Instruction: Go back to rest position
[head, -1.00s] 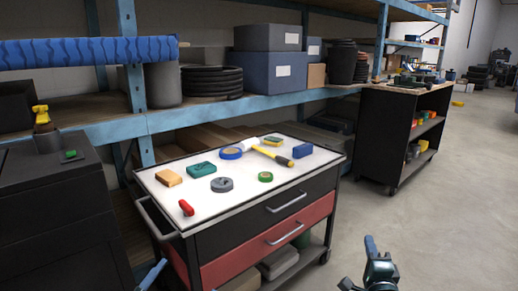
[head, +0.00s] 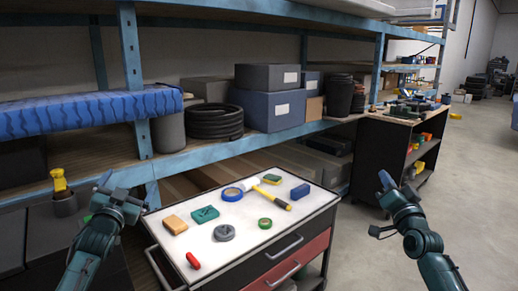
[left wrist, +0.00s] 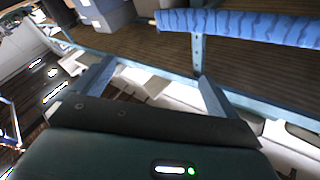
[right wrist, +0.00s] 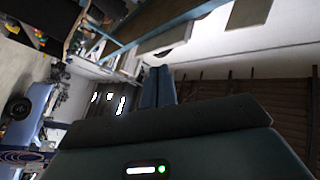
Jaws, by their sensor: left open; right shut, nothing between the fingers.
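My left gripper (head: 107,184) is raised at the left of the head view, beside the left end of the tool cart. In the left wrist view its two blue fingers (left wrist: 150,85) stand wide apart with nothing between them. My right gripper (head: 386,181) is raised at the right of the head view, over the floor right of the cart. In the right wrist view its fingers (right wrist: 163,85) are together and hold nothing. Neither gripper touches anything that I can see.
The tool cart (head: 243,243) has several tools, tape rolls and blocks on its white top. A blue-framed shelf (head: 217,150) runs behind it. A dark cart (head: 374,150) stands at the back right. The concrete floor (head: 468,190) at right is clear.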

